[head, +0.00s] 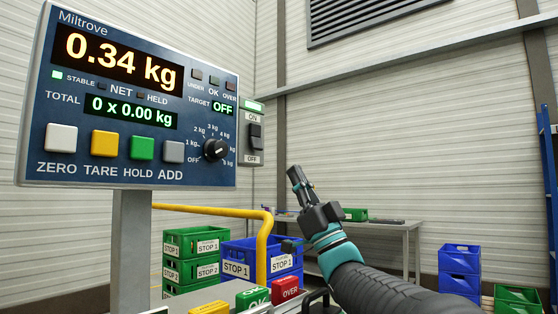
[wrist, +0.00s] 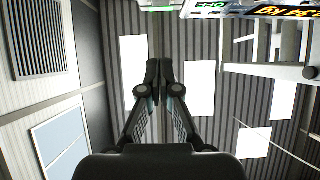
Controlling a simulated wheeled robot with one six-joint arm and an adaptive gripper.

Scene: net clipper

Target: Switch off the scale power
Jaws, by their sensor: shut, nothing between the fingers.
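The scale's display panel (head: 140,95) stands at the left on a grey post and reads 0.34 kg. A grey power switch box (head: 251,117) is on its right side, with ON above and OFF below a dark rocker (head: 255,137). A green lamp (head: 252,106) at the top of the box is lit. My gripper (head: 294,172) is to the right of and a little below the switch box, pointing up and apart from it. In the wrist view my gripper's fingers (wrist: 158,66) are together and empty. Part of the panel (wrist: 290,10) shows at that view's top right.
A yellow rail (head: 264,240) bends below the panel. Green crates (head: 190,240) and blue crates (head: 236,252) stand behind it. A table (head: 400,226) is at the back wall. Green OK and red OVER blocks (head: 286,290) are at the front. The space between gripper and switch looks clear.

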